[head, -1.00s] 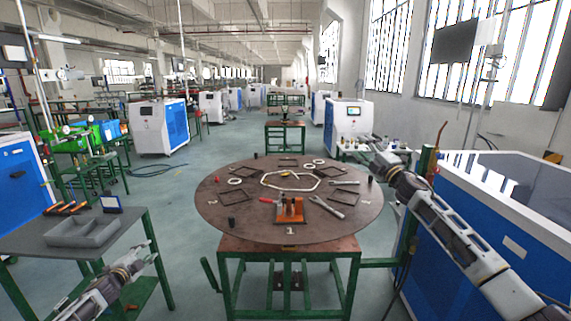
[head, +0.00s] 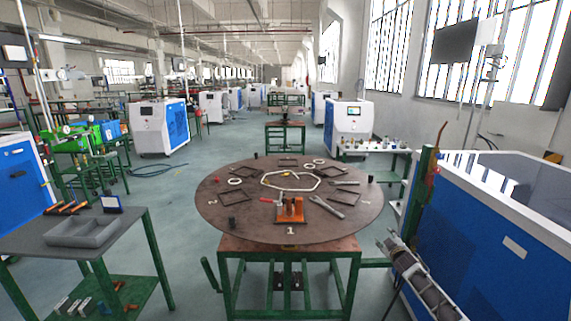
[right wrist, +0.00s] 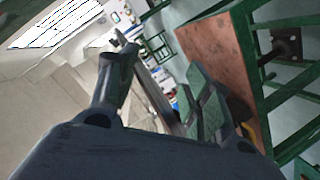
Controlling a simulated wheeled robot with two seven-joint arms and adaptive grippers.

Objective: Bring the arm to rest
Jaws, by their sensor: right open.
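My right arm reaches in from the lower right of the head view. Its gripper (head: 388,241) is beside the right edge of the round table, in front of the blue and white machine. In the right wrist view the two fingers of the right gripper (right wrist: 160,75) stand apart with nothing between them. My left arm and gripper do not show in the head view.
The round table (head: 290,232) bears an orange fixture (head: 290,209), tools and frames. A blue and white machine (head: 465,225) stands close on the right. A grey side table (head: 40,238) with a tray (head: 82,232) stands left. Floor between is free.

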